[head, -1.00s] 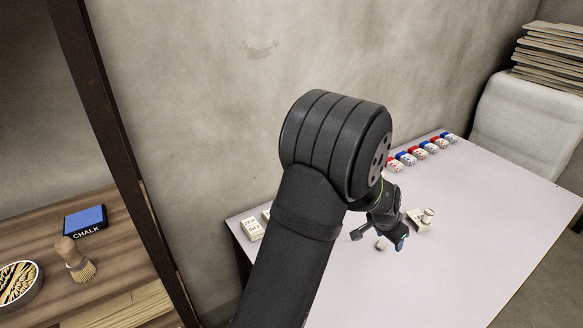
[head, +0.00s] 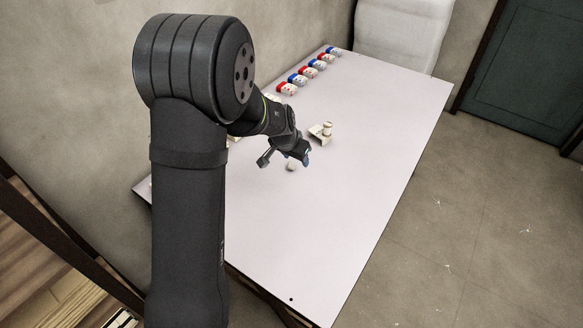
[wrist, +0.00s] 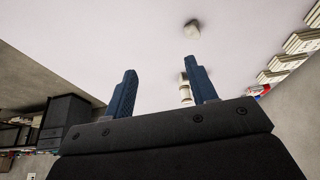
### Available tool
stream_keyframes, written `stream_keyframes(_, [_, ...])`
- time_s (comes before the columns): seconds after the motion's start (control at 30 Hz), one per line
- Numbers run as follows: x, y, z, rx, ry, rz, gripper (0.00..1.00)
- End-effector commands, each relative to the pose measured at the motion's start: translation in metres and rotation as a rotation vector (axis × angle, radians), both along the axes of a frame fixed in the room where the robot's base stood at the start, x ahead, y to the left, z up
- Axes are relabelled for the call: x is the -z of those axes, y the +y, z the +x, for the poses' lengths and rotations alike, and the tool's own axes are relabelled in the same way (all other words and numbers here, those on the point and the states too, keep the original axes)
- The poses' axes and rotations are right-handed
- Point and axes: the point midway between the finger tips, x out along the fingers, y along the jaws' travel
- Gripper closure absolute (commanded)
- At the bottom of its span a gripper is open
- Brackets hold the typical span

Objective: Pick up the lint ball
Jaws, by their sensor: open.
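The lint ball (head: 292,166) is a small pale grey lump on the white table (head: 345,215). In the head view it shows just below my gripper (head: 285,160), between its two fingers as seen from there. In the wrist view the lint ball (wrist: 192,28) lies beyond the blue fingertips, above the right finger in the picture. My gripper (wrist: 160,69) is open, its fingers wide apart with nothing held. The height of the fingertips above the table is hard to tell.
A small pale block with a white cylinder (head: 327,129) stands near the gripper. Stacked pale boxes (wrist: 290,62) show at right in the wrist view. The table's near part is clear.

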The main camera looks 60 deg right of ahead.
Motion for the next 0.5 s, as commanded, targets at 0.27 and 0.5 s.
stream_keyframes(0.27, [-0.001,0.003,0.005,-0.004,0.0,0.006,0.49])
stream_keyframes(0.5, [-0.012,0.064,0.086,-0.067,-0.001,0.117,0.49])
